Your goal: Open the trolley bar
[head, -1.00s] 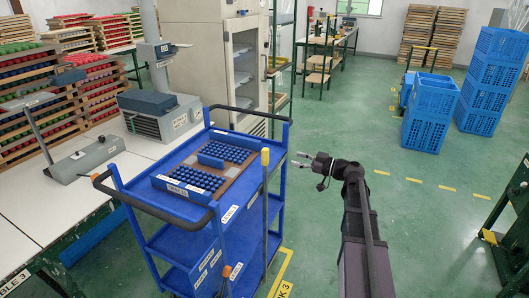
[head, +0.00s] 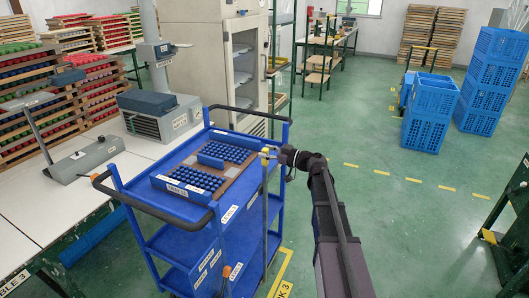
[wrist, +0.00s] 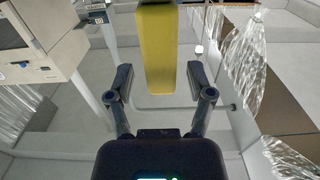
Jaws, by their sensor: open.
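The trolley bar is an upright bar with a yellow grip (head: 265,160) at the right side of the blue trolley (head: 199,242). My gripper (head: 269,154) is at this yellow grip, level with the trolley's top. In the wrist view my gripper (wrist: 160,82) is open, one finger on each side of the yellow grip (wrist: 155,50), with gaps between the fingers and the grip. Contact does not show. The bar stands upright in the head view, and my gripper partly covers its yellow end.
The trolley top carries a brown board (head: 220,172) with several blue pieces. A white table (head: 40,215) with grey machines stands left of the trolley. Blue crates (head: 430,115) stand at the back right.

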